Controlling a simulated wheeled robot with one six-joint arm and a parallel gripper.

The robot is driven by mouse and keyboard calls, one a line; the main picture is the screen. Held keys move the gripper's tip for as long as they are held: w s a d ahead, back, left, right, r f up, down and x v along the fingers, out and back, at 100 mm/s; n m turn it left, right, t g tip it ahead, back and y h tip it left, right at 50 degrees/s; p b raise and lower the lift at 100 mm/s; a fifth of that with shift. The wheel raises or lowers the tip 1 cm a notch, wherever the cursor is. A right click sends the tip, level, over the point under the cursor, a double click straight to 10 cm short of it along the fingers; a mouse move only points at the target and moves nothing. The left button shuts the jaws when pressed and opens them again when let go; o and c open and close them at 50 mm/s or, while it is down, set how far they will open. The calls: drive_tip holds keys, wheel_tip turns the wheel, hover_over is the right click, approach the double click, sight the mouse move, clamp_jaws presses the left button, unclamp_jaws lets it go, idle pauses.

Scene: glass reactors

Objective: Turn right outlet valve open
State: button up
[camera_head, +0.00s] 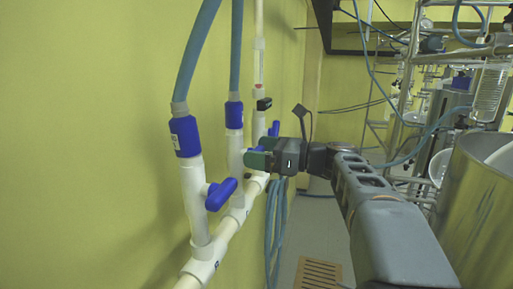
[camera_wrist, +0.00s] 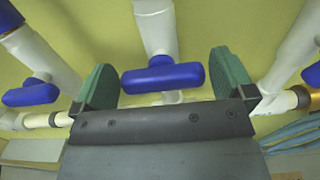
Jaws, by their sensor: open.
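Three white pipe branches with blue valve handles stand along the wall. In the head view the near handle (camera_head: 221,194) and the far handle (camera_head: 273,128) show; the middle one is mostly hidden by my gripper (camera_head: 259,156). In the wrist view my gripper (camera_wrist: 163,85) is open, its green fingers on either side of the middle blue handle (camera_wrist: 163,78), with gaps on both sides. That handle lies crosswise. The left handle (camera_wrist: 30,93) and the right handle (camera_wrist: 312,74) lie outside the fingers. I cannot tell for certain which one is the right outlet valve.
A white manifold pipe (camera_head: 229,226) runs along the yellow wall below the branches. Blue hoses (camera_head: 195,50) rise from them, and more hoses (camera_head: 275,225) hang below. A metal vessel (camera_head: 480,200) and a glassware rack stand at right. The floor between is mostly clear.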

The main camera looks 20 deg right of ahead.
drive_tip(key=shift+w+a, duration=0.35)
drive_tip(key=shift+a, duration=0.1)
drive_tip(key=c, duration=0.6)
drive_tip(key=shift+c, duration=0.2)
